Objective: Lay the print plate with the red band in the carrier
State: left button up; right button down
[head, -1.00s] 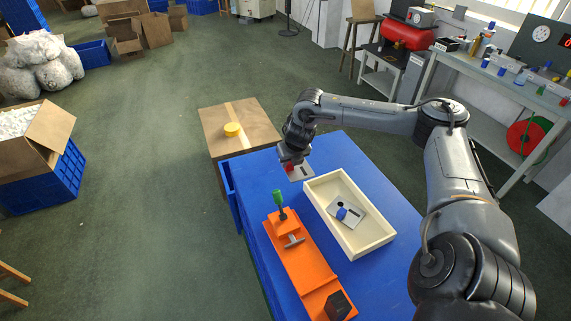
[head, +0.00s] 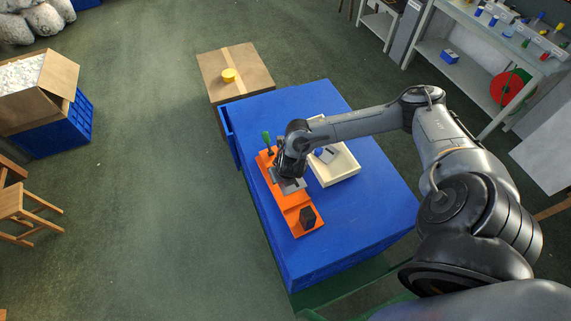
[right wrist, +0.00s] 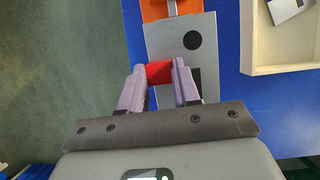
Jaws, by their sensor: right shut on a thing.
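The grey print plate (head: 292,187) with the red band is in my right gripper (head: 286,179), over the middle of the orange carrier (head: 298,230). In the right wrist view the fingers of my right gripper (right wrist: 159,72) are shut on the red band (right wrist: 159,73). The plate (right wrist: 180,36) shows a black dot and stretches away from the fingers, hiding part of the carrier (right wrist: 155,10). I cannot tell whether the plate touches the carrier. My left gripper is not in view.
A cream tray (head: 349,174) with a blue-banded plate (head: 326,155) stands just right of the carrier. A green-handled lever (head: 267,138) rises at the carrier's far end, and a black block (head: 307,217) sits at its near end. The blue table (head: 365,225) is clear at the front right.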

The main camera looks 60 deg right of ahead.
aim_at(283, 185)
jog(key=shift+r, duration=0.15)
dwell(0.4)
notch_tip(283, 185, down, 5)
jog(key=b, duration=0.4)
jog(key=shift+f+b, duration=1)
jog(key=shift+f, duration=0.45)
jog(key=shift+f+b, duration=0.4)
jog(key=shift+b, duration=0.15)
jog(key=shift+f+b, duration=0.55)
jog(key=shift+f, duration=0.1)
jog(key=c, duration=0.8)
grip_release()
jog(key=shift+o, duration=0.3)
